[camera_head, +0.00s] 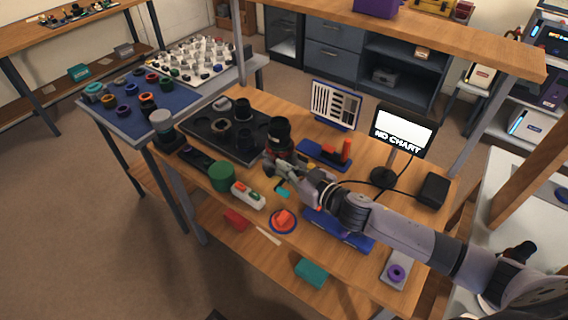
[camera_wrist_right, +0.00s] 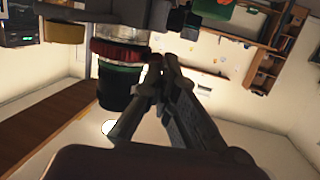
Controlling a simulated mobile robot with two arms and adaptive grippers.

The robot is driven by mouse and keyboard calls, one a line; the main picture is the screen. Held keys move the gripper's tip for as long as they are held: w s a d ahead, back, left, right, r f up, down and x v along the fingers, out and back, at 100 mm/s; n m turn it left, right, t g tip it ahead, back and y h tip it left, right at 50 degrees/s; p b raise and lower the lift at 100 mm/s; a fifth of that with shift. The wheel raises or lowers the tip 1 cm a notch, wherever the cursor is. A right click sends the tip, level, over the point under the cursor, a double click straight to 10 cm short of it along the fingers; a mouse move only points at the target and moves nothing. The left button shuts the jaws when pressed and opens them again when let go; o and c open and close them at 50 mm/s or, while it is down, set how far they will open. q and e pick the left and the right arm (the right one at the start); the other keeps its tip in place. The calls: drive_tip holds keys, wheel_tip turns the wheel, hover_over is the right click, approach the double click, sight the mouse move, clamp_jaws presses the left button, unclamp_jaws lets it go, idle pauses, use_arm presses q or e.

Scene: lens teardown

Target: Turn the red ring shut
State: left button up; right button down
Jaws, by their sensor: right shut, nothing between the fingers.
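The red ring (camera_wrist_right: 118,50) is a band around an upright dark cylindrical lens, which looks upside down in the right wrist view. A dark green band (camera_wrist_right: 120,72) sits beside it. In the head view the black lens (camera_head: 280,129) stands on the wooden bench, and its red ring is mostly hidden. My right gripper (camera_head: 284,170) is shut and empty, close beside the lens. In the right wrist view its fingertips (camera_wrist_right: 163,62) are near the red ring; I cannot tell whether they touch it. My left gripper is not in view.
A black tray (camera_head: 200,133) with dark lens parts lies to the left. A blue stand (camera_head: 318,156) with a red part is to the right, near the display (camera_head: 403,130).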

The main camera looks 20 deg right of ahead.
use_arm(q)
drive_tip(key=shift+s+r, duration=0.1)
use_arm(e)
drive_tip(key=shift+w+a+f, duration=0.1)
drive_tip(key=shift+w+a, duration=0.15)
drive_tip(key=shift+w, duration=0.15)
